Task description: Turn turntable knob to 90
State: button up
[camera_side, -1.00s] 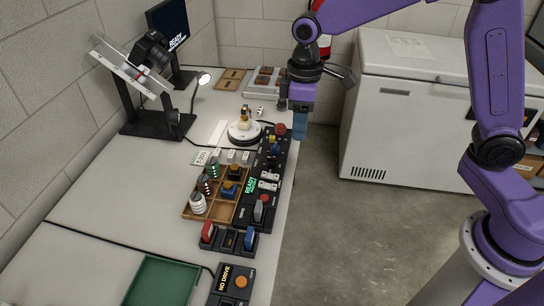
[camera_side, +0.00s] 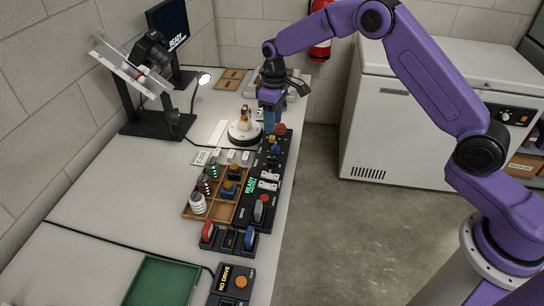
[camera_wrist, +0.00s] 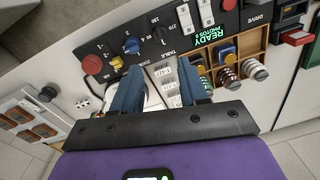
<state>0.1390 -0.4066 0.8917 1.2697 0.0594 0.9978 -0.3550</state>
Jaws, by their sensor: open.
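The turntable knob (camera_wrist: 160,33) is a small dark dial on the black control panel (camera_wrist: 108,40), above the word TABLE, with angle numbers around it. Its pointer setting is too small to read. In the side view the black control panel (camera_side: 246,217) runs along the table's right edge. My gripper (camera_side: 270,128) is above the panel's far end, beside the white turntable (camera_side: 240,138), which carries a small object. In the wrist view my gripper (camera_wrist: 157,78) has its two blue fingers apart with nothing between them. The knob lies just beyond the fingertips.
A red button (camera_wrist: 92,65), a yellow knob (camera_wrist: 115,62) and a blue knob (camera_wrist: 132,45) sit near the turntable knob. White switches and a lit READY display (camera_side: 251,186) are on the panel too. A wooden tray (camera_side: 222,210) with spools lies beside it.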

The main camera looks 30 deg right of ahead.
aim_at(272, 161)
jog(key=f, duration=1.4)
jog(key=shift+s+a, duration=0.2)
jog(key=shift+a, duration=0.15)
jog(key=shift+r, duration=0.1)
jog(key=c, duration=0.8)
